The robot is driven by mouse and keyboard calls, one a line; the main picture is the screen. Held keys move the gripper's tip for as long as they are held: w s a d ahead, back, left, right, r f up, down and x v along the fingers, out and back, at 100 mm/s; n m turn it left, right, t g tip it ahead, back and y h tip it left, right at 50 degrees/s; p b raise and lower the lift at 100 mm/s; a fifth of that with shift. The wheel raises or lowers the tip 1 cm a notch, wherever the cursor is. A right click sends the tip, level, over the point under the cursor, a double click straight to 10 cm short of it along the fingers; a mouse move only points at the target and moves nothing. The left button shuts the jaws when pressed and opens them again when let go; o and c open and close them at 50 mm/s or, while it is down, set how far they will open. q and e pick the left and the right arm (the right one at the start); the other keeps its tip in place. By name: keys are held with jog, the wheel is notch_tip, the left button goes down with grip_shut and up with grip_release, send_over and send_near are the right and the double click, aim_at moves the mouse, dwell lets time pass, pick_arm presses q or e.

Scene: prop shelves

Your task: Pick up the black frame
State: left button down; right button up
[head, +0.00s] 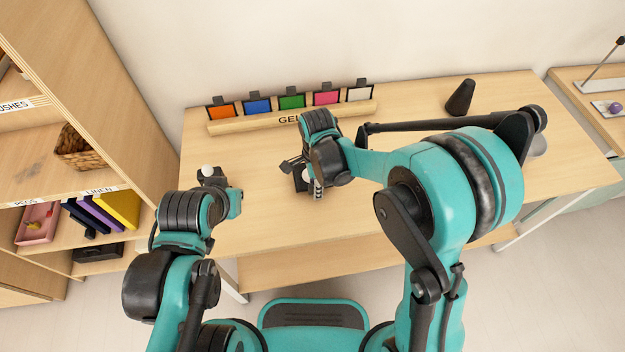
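My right gripper (303,177) points down over the middle of the table, left of centre. A small dark, frame-like piece (298,182) shows beside its fingers; it may be the black frame, but the gripper and wrist hide most of it. I cannot tell whether the fingers are closed on it. My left gripper (214,180) is over the table's left part, with a small white ball (208,170) beside its tip. Its finger opening is not clear. Black-rimmed gel frames stand in a wooden rack: orange (222,111), blue (258,106), green (292,101), pink (326,98) and white (359,95).
The wooden rack (228,126) lies along the back of the table (255,220). A black cone-shaped object (460,97) and a dark bar stand or lie farther right. A wooden shelf (120,95) with bins borders the left. Another table (590,95) is at far right.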

jog(key=shift+r, duration=0.1)
grip_shut()
